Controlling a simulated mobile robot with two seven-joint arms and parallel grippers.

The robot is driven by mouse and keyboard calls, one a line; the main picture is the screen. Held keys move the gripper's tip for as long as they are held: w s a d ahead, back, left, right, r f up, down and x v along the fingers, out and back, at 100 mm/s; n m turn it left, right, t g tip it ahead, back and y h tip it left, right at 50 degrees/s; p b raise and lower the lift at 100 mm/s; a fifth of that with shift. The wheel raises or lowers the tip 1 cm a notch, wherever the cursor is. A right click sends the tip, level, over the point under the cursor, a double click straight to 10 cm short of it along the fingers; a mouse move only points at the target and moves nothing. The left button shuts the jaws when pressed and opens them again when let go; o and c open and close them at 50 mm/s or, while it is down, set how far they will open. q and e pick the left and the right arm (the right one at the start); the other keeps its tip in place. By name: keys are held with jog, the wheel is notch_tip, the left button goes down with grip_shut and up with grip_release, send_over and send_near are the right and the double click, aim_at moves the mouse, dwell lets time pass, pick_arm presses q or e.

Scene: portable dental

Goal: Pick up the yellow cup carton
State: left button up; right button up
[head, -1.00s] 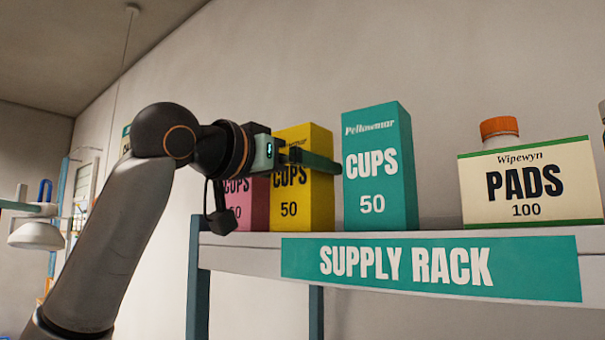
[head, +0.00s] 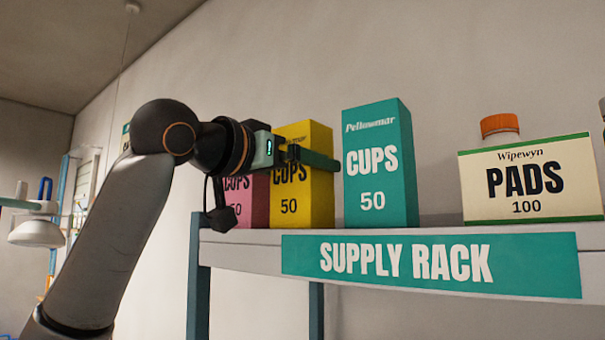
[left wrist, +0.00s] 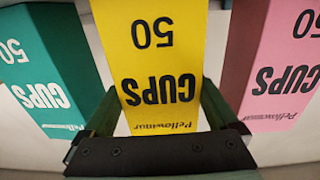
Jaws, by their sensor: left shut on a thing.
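The yellow cup carton (head: 313,207) stands upright on the supply rack shelf, between a pink carton and a teal carton. My left gripper (head: 308,158) reaches in from the left at the carton's upper half and is shut on it. One finger shows along the carton's right side in the head view; the other is hidden. In the left wrist view the yellow carton (left wrist: 152,45) appears upside down between the two fingers of my left gripper (left wrist: 158,103). My right gripper is not in view.
The teal cup carton (head: 380,175) stands close to the right finger. The pink cup carton (head: 245,205) is close on the left, partly behind my arm. A pads box (head: 530,180) and an orange-capped bottle (head: 499,125) are farther right. The shelf's front edge carries a supply rack sign (head: 430,265).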

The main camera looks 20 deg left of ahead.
pick_arm(q)
jog(key=shift+r, duration=0.1)
jog(key=shift+r, duration=4.9)
